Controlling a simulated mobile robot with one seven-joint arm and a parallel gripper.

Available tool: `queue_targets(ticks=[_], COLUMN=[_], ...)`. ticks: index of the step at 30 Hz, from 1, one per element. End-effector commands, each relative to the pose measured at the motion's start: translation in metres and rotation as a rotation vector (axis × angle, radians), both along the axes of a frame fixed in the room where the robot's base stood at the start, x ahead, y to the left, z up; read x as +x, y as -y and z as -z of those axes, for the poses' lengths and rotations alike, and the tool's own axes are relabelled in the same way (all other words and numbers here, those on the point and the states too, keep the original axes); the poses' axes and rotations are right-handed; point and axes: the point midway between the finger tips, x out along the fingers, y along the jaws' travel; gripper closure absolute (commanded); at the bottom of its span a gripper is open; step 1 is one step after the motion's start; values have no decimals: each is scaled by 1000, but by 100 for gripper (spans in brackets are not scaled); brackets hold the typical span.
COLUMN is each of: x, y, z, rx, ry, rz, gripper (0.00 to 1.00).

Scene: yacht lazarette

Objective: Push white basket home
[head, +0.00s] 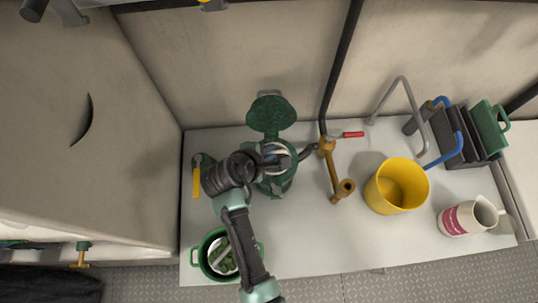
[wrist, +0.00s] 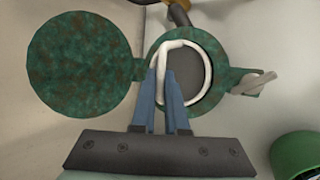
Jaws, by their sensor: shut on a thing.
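The white basket (wrist: 203,103) sits inside the round opening of a mottled green strainer housing (wrist: 234,77). Its rim and raised handle show, and its dark inside looks empty. Its depth in the housing is hard to judge. My gripper (wrist: 168,75) is over the opening, its two blue-grey fingers closed at the basket's handle. In the head view the basket (head: 283,148) shows as a thin pale arc, partly behind my wrist. The housing (head: 275,188) stands on the pale bench, and its round lid (head: 270,116) is swung open toward the wall.
A green bucket (head: 203,262) with green contents and a white piece is at the front left. A brass valve lever (head: 334,178) and red-handled tool (head: 352,134) lie right of the housing. A yellow bucket (head: 412,190), pink-white jug (head: 458,219) and rack (head: 452,137) are farther right.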

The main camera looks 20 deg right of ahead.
Motion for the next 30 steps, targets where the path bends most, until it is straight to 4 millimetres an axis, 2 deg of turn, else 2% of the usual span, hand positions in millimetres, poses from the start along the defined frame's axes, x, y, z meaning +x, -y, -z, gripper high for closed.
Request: queue_targets(ticks=[3,6,18,19,23,24,30], x=[0,0,0,0,0,0,0], y=[0,0,0,0,0,0,0], z=[21,32,37,37,37,37,36], rx=[0,0,0,0,0,0,1], ry=[-3,-1,0,0,0,0,-1], rz=[-1,0,-1,-1,-1,-1,-1], gripper=[100,100,100,85,62,59,59])
